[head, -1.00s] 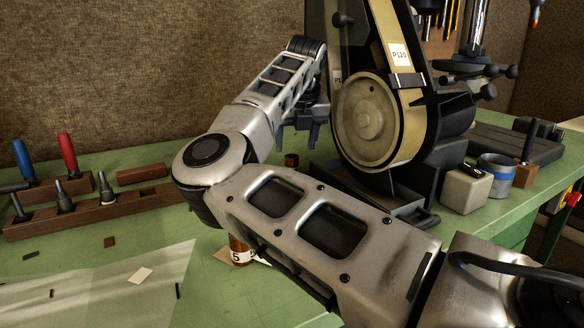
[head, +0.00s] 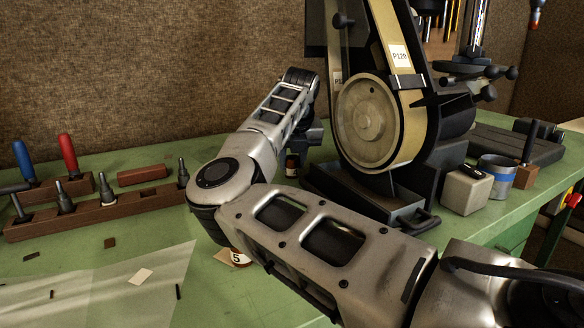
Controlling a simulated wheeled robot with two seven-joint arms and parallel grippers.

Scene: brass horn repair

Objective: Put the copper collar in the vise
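My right arm reaches in from the lower right and bends back toward the belt sander. Its dark gripper (head: 308,134) is at the far end, just left of the sander's wheel. The fingers are mostly hidden and small, so I cannot tell whether they are open or hold anything. I cannot make out the copper collar or a vise anywhere in this view. My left gripper is not in view.
The belt sander (head: 375,120) stands right of my gripper on the green bench (head: 110,240). A wooden tool rack (head: 110,208) is at left. A grey block (head: 466,190) and a blue-banded cup (head: 497,170) stand at right.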

